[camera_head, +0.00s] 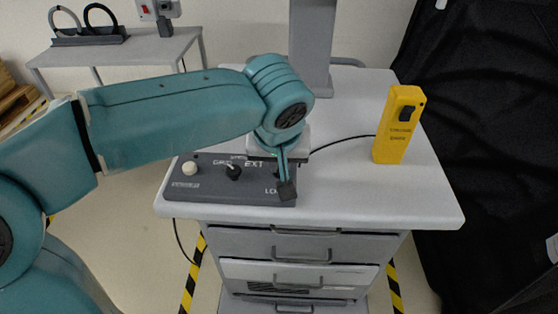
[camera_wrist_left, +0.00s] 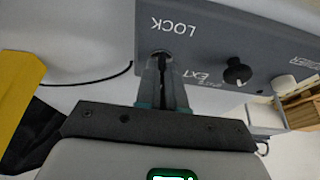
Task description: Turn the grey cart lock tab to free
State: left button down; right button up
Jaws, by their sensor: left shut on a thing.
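A dark grey control panel (camera_head: 225,190) lies on the left front of the white cart top, and it also shows in the left wrist view (camera_wrist_left: 225,40). My left gripper (camera_head: 286,186) reaches down onto the panel's right end, by the LOCK lettering. In the left wrist view the left gripper (camera_wrist_left: 162,62) has its fingers close together just below that lettering, shut on the lock tab. The tab is mostly hidden between the fingers, so its angle cannot be read. My right gripper is in neither view.
A black knob (camera_head: 234,172) and a white button (camera_head: 190,168) sit on the panel, left of the gripper. A yellow handheld box (camera_head: 398,125) stands at the cart's right, with a black cable (camera_head: 345,139) running left. A grey column (camera_head: 312,45) rises behind. The right front top is clear.

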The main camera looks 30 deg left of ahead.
pick_arm(q)
jog(key=shift+w+r, duration=0.1)
jog(key=shift+r, duration=0.05)
jog(key=c, duration=1.2)
grip_release()
jog(key=shift+c, duration=0.2)
jog(key=p+v, duration=0.3)
jog(key=v, duration=1.3)
